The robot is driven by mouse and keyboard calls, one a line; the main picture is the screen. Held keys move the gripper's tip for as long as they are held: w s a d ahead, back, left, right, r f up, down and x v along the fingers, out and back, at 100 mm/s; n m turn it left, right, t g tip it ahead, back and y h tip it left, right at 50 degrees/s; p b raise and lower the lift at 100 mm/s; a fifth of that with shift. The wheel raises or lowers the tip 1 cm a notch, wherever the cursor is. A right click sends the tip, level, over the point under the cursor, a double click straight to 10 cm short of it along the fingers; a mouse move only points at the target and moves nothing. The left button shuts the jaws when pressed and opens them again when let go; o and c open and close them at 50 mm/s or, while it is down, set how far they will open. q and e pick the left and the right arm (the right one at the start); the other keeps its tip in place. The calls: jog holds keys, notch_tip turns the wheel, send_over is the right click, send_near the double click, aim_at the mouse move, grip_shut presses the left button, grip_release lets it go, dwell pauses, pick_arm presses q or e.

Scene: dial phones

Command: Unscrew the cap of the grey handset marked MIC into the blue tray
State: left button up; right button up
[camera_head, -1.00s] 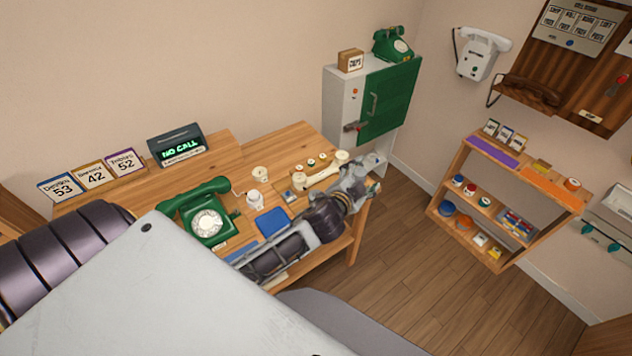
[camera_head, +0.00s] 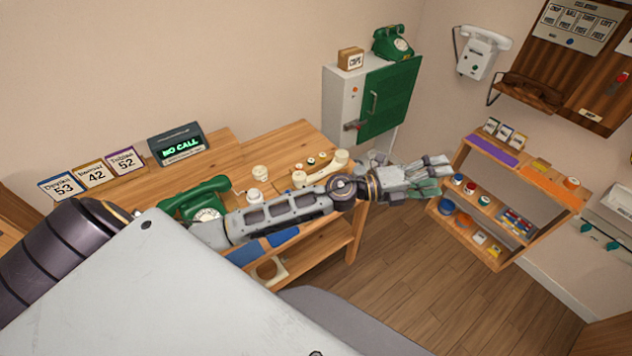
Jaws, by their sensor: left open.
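A pale handset (camera_head: 325,171) lies on the wooden desk, partly behind my left arm. I cannot read a MIC mark on it, and its colour looks cream rather than grey. A flat blue piece (camera_head: 286,236), possibly the blue tray, shows at the desk's front, mostly covered by my left arm. My left gripper (camera_head: 446,174) is open and empty, past the desk's right end, in front of the small shelf unit as seen here. My right gripper is not in view.
A green dial phone (camera_head: 205,200) stands on the desk (camera_head: 300,140), partly behind my arm. A green-doored cabinet (camera_head: 390,103) stands behind the desk. The shelf unit (camera_head: 470,228) holds several small coloured items. The floor between desk and shelf is clear.

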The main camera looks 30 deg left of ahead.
pick_arm(q)
jog(key=s+a+f+m+g+y, duration=0.1)
jog(key=a+f+m+g+y, duration=0.2)
jog(key=f+m+g, duration=0.35)
jog(key=s+a+f+m+g+y, duration=0.1)
jog(key=a+f+m+g+y, duration=0.25)
jog(key=f, duration=0.65)
jog(key=a+f+y, duration=0.1)
jog(key=a+y, duration=0.2)
jog(key=a, duration=0.5)
jog(key=w+a+f+g+y, duration=0.1)
jog(key=a+f+y, duration=0.1)
jog(key=a, duration=0.7)
jog(key=a+f+g+y, duration=0.1)
jog(key=a+y, duration=0.2)
jog(key=a, duration=0.5)
jog(key=shift+w+a+f+m+y, duration=0.3)
jog(key=shift+y, duration=0.05)
jog(key=shift+a, duration=0.35)
jog(key=shift+d+f, duration=0.1)
jog(key=shift+f, duration=0.15)
